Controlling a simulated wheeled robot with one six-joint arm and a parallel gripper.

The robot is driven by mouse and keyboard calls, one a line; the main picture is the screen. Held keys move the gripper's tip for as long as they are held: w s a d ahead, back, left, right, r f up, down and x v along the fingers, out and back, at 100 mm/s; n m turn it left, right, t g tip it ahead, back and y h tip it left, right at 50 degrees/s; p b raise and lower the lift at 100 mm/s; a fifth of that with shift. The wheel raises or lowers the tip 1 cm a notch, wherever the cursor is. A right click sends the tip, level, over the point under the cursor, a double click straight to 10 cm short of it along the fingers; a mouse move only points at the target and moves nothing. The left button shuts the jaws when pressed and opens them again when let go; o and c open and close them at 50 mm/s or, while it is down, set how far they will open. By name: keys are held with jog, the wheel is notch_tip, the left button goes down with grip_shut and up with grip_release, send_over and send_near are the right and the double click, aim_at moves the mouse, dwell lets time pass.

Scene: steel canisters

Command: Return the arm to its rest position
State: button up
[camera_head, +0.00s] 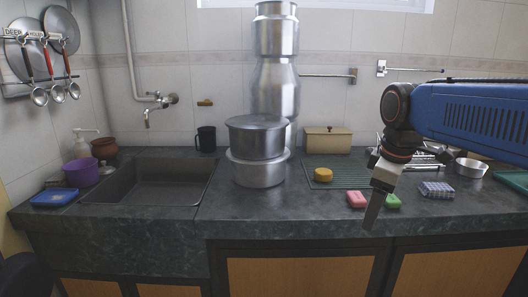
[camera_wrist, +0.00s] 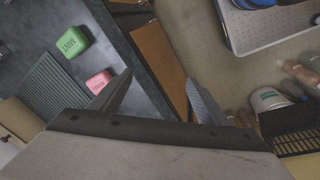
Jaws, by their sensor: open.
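My gripper (camera_head: 374,208) hangs pointing down over the counter's front edge, on the right side of the head view. It comes from my blue arm, which reaches in from the right. In the wrist view its two fingers (camera_wrist: 157,98) stand apart with nothing between them. The green soap (camera_head: 392,201) and the pink soap (camera_head: 356,199) lie on the counter beside it. In the wrist view, the green soap (camera_wrist: 72,42) and the pink soap (camera_wrist: 98,82) lie left of the fingers, apart from them.
The dark counter (camera_head: 300,216) carries steel pots (camera_head: 257,172), a yellow sponge (camera_head: 323,174), a green rack (camera_head: 345,179) and a small steel bowl (camera_head: 471,167). A sink (camera_head: 150,190) is at left. Tall steel canisters (camera_head: 274,90) stand behind the pots. Open floor (camera_wrist: 200,40) shows in front of the counter.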

jog(key=s+d+f+m+t, duration=0.2)
jog(key=s+f+m, duration=0.8)
jog(key=s+f, duration=0.4)
jog(key=shift+s+d+f+m, duration=0.2)
jog(key=shift+s+m, duration=0.1)
jog(key=shift+s, duration=0.6)
jog(key=shift+o, duration=0.5)
